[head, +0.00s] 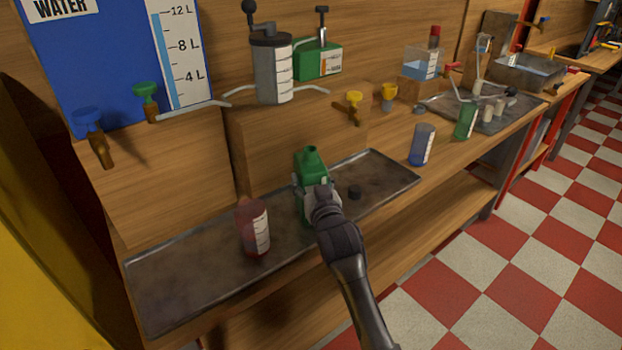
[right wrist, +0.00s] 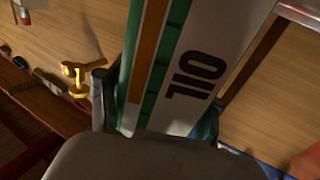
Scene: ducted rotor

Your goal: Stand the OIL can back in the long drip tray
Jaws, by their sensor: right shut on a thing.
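The green OIL can (head: 312,163) is upright or nearly so over the middle of the long drip tray (head: 180,278) in the head view. My right gripper (head: 317,196) is shut on its body from the front. The gripper and arm hide part of the can's lower body, and I cannot tell whether its base touches the tray. In the right wrist view the can's white label with the letters OIL (right wrist: 193,75) fills the middle, between the fingers (right wrist: 155,115). My left gripper is not in view.
A blue beaker (head: 422,145) and green beaker (head: 466,121) stand farther right. Taps (head: 354,106) stick out above the tray. The tray's left end is bare.

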